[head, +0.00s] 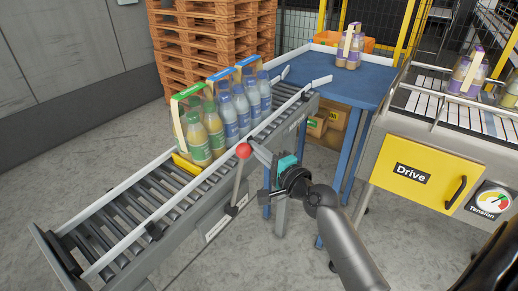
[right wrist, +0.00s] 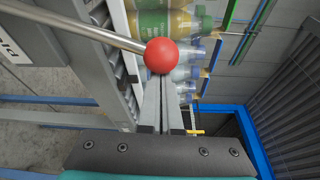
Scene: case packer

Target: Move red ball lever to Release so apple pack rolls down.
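The red ball (head: 243,151) tops a thin metal lever standing nearly upright at the near side of the roller conveyor; it also shows in the right wrist view (right wrist: 161,56). My right gripper (head: 256,150) is just right of the ball. Its fingers lie side by side, shut, with the tips at or against the ball and not around it. The apple pack (head: 198,134), yellowish bottles with green labels and a green-topped carrier, stands upright on the rollers behind a yellow stop (head: 187,166). My left gripper is not in view.
Two blue-labelled packs (head: 233,112) stand right behind the apple pack. The lower rollers (head: 120,217) are empty. A blue table (head: 350,83) holding a purple-topped pack and a Drive cabinet (head: 420,172) stand to the right. Wooden pallets (head: 205,40) are stacked behind.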

